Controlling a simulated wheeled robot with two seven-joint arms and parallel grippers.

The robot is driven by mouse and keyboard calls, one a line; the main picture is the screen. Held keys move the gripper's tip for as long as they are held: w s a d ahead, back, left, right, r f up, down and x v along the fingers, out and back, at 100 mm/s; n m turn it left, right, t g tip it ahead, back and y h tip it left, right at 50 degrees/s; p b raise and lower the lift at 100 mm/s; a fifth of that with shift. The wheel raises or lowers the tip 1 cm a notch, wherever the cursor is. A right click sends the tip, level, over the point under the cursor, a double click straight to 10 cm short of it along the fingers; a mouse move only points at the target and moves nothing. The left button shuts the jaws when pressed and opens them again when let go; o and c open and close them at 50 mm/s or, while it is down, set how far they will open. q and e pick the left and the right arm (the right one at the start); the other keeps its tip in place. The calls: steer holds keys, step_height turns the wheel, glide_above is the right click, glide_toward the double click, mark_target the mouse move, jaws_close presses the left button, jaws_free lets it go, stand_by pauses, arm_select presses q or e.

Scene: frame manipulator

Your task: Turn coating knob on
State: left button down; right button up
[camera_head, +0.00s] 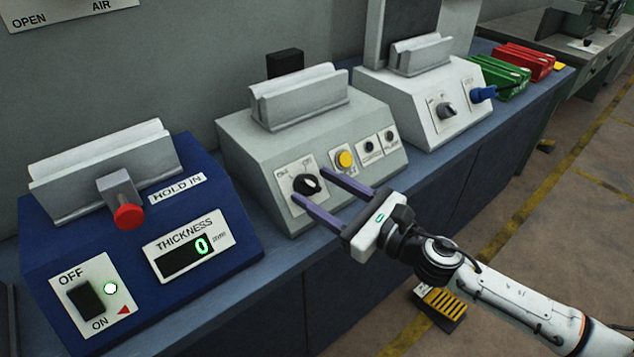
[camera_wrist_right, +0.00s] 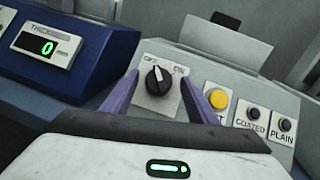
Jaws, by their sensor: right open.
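The black coating knob (camera_head: 312,182) sits on a white plate marked OFF and ON, on the sloped front of the grey middle machine (camera_head: 243,150). In the right wrist view the knob (camera_wrist_right: 156,82) has a white pointer mark facing roughly up, between the two labels; I cannot tell its exact setting. My right gripper (camera_head: 309,184) is open, with its purple fingers reaching toward the plate, one on each side of the knob. In the right wrist view the knob shows between the fingers, with no visible contact. My left gripper is not in view.
A yellow button (camera_head: 344,159) and two small black buttons lie right of the knob. A blue machine (camera_head: 215,255) with a THICKNESS display reading 0 stands left. A white machine (camera_head: 405,100) with a knob and blue part stands right. Green and red trays (camera_head: 522,62) are beyond.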

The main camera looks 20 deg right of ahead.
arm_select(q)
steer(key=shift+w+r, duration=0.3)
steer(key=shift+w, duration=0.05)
arm_select(e)
steer(key=shift+w+a, duration=0.25)
steer(key=shift+w, duration=0.15)
steer(key=c, duration=1.1)
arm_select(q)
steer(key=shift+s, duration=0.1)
arm_select(e)
steer(key=shift+o, duration=0.2)
